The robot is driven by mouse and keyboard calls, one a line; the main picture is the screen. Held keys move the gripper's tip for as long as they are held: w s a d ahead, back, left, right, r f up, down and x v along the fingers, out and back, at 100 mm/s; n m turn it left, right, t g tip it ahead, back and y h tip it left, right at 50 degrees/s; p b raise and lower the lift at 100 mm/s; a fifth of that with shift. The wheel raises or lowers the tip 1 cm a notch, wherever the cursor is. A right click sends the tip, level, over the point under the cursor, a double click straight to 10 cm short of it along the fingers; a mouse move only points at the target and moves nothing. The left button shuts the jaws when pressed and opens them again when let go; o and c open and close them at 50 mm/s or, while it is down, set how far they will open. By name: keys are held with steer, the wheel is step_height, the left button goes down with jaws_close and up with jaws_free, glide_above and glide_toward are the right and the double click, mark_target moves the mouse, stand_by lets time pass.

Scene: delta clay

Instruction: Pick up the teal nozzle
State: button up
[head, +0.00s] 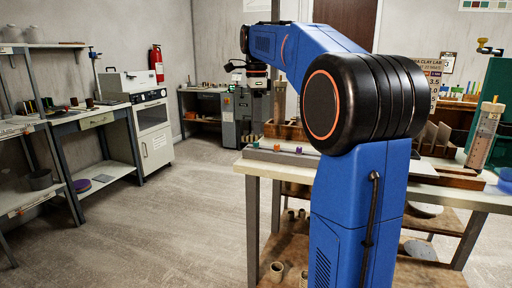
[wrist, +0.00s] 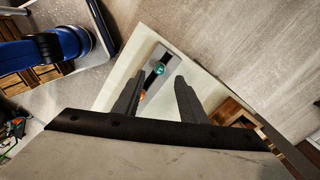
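The teal nozzle (wrist: 160,69) is small and sits on a grey strip (wrist: 150,98) on the pale table top. In the wrist view it shows in the gap near the fingertips.
An orange piece (wrist: 142,95) sits on the same strip, partly behind a finger. A purple piece (head: 299,150) stands right of the teal one. Wooden trays (head: 290,130) lie behind. A clay tool bench (head: 480,190) continues right; the floor left of the table is clear.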

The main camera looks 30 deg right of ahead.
mark_target(256, 148)
steer(key=shift+f, duration=2.7)
jaws_close()
